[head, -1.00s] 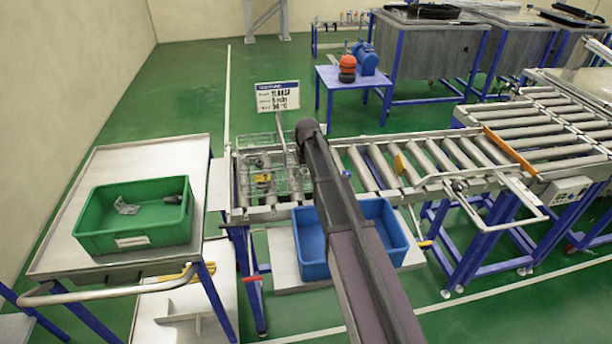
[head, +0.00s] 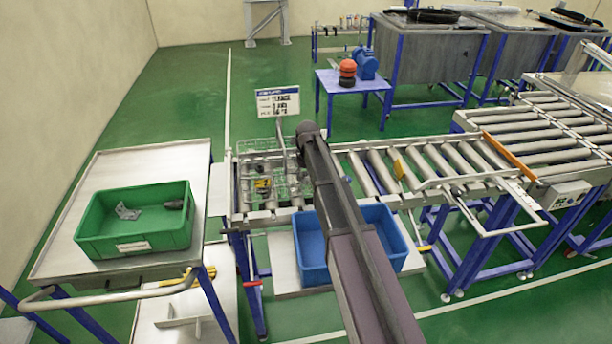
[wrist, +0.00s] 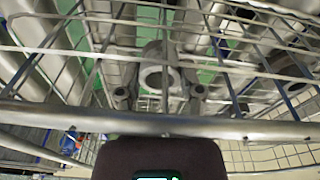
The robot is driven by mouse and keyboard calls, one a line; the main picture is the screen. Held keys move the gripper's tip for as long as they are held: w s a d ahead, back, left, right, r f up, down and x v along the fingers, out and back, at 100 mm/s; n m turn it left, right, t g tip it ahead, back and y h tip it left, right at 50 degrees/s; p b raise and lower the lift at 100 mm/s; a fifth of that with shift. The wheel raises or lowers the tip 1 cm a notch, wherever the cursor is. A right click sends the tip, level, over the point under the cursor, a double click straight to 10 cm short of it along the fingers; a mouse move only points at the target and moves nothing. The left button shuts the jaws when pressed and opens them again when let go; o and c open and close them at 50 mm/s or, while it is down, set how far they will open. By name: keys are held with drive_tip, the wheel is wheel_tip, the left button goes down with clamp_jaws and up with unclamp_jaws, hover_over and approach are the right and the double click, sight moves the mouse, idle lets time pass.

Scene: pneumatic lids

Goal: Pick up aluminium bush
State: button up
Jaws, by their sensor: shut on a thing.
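The aluminium bush (wrist: 160,78) shows in the wrist view as a grey ring with a round hole, inside a wire basket (head: 250,150). My gripper (wrist: 160,97) reaches in with one finger on each side of the ring and is shut on it. The ring is between the two fingertips, amid wires and rollers. I cannot tell whether it still touches what is under it. In the head view, my arm hides most of the gripper, and the bush cannot be made out.
The basket's rim bar (wrist: 150,122) crosses close in front of my wrist. A sign (head: 278,101) stands by the basket. A blue bin (head: 310,258) is below my arm. A green bin (head: 130,244) with a bracket and a dark part stands on the left table (head: 60,255). Rollers (head: 440,160) extend right.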

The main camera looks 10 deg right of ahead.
drive_tip(key=shift+r+p, duration=4.4)
drive_tip(key=shift+r, duration=0.2)
